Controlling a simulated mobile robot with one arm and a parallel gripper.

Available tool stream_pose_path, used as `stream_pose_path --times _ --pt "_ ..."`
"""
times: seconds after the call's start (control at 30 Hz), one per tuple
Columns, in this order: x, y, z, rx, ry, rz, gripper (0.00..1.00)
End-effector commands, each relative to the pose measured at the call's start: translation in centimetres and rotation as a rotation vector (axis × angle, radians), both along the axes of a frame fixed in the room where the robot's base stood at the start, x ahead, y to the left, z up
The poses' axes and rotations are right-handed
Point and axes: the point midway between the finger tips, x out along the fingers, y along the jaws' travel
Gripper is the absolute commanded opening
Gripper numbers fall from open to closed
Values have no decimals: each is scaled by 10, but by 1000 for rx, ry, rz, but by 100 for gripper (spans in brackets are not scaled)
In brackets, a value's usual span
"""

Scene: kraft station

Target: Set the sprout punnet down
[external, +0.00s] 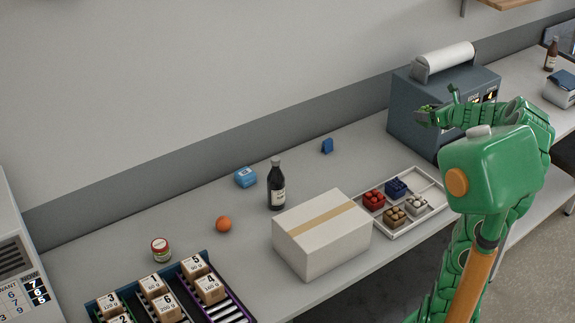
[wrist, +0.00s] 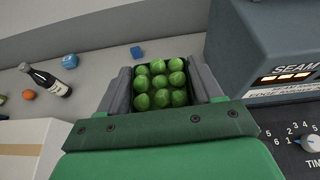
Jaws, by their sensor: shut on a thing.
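The sprout punnet (wrist: 158,84) holds several round green sprouts and shows in the middle of the wrist view. My gripper (wrist: 160,88) is shut on it, with a grey finger at each side. In the external view my gripper (external: 426,115) is at the left front of the grey-blue sealing machine, raised above the counter. Only a little green of the punnet shows there. A white tray (external: 423,229) lies on the counter below, with red, blue, tan and whitish punnets in it. Part of the tray at the right is bare.
The sealing machine (external: 410,92) stands close to my gripper. A closed carton (external: 322,232) stands left of the tray. A dark bottle (external: 276,187), a blue box (external: 245,177), a small blue block (external: 327,146) and an orange ball (external: 223,224) stand on the counter. Clear counter lies behind the tray.

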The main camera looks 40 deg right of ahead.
Motion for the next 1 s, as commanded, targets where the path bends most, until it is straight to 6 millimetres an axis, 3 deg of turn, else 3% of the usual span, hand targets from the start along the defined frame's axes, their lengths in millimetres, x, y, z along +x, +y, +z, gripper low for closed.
stream_pose_path --times 0.3,0.67,1.0 --pt "0 0 57 -5 0 0 35" --pt "34 17 52 -8 9 -13 35" --pt "83 48 53 -18 18 -38 35"
